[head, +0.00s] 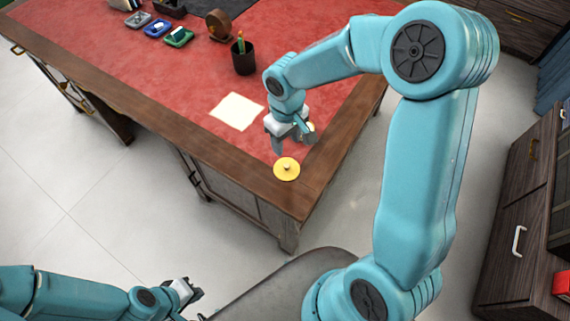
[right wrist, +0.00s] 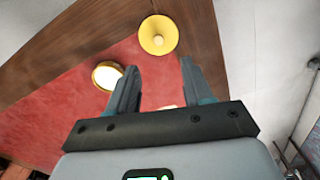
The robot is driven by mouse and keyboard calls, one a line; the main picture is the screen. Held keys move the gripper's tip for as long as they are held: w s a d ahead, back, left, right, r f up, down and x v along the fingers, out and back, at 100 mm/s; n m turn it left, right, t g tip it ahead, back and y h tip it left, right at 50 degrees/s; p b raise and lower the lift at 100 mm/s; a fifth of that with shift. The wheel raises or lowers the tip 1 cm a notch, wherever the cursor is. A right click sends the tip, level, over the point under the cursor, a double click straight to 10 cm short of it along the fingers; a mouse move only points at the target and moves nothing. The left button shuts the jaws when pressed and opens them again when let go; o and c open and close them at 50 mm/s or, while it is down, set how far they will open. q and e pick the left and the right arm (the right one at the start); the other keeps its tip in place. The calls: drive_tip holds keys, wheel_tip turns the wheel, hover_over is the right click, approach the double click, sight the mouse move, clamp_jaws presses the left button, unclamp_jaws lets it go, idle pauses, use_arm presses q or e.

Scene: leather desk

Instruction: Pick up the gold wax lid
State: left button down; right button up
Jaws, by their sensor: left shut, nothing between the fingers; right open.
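The gold wax lid (head: 287,172) is a yellow disc with a small pale knob, lying on the desk's wooden border near its front corner. In the right wrist view the lid (right wrist: 158,35) lies ahead of the fingertips, slightly left of the middle between them, and apart from them. My right gripper (head: 293,146) is open and empty, above the desk just behind the lid; its two fingers also show in the right wrist view (right wrist: 159,65). My left gripper (head: 188,293) is shut and empty, low at the bottom left, away from the desk.
A gold-rimmed round thing with a pale top (right wrist: 107,76) stands beside my right gripper's left finger in the wrist view. A white paper (head: 237,111) and a dark pen cup (head: 243,59) are on the red desk top (head: 180,85). Small trays (head: 179,38) are farther back.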

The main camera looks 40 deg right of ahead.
hover_over(287, 165)
wheel_tip(287, 165, down, 6)
drive_tip(key=shift+a+r, duration=0.1)
drive_tip(key=shift+r, duration=0.05)
drive_tip(key=shift+s+f, duration=0.15)
drive_tip(key=shift+f, duration=0.3)
drive_tip(key=f, duration=0.3)
drive_tip(key=f+p, duration=0.1)
drive_tip(key=f, duration=0.1)
drive_tip(key=shift+w+f, duration=0.1)
drive_tip(key=shift+w, duration=0.2)
drive_tip(key=shift+s, duration=0.15)
clamp_jaws()
